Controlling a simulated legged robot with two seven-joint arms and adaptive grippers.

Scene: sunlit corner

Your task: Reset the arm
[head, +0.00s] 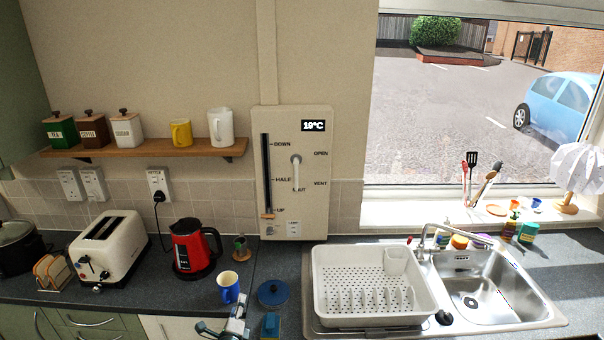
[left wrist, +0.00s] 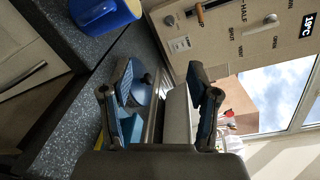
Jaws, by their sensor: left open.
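My left gripper (head: 238,326) is low in the head view, at the counter's front edge, just below the blue mug (head: 228,288). In the left wrist view the two fingers of my left gripper (left wrist: 163,85) stand wide apart with nothing held between them. The blue mug (left wrist: 100,14) shows at the top left there, clear of the fingers. A dark blue round item (head: 272,292) lies on the counter beyond the gripper; it also shows partly behind one finger in the left wrist view (left wrist: 142,91). My right gripper is not in view.
A white dish rack (head: 325,312) and a steel sink (head: 530,300) are to the right. A red kettle (head: 187,249), a toaster (head: 105,248) and a toast rack (head: 52,271) stand to the left. A wall panel (head: 312,215) with a lever is behind.

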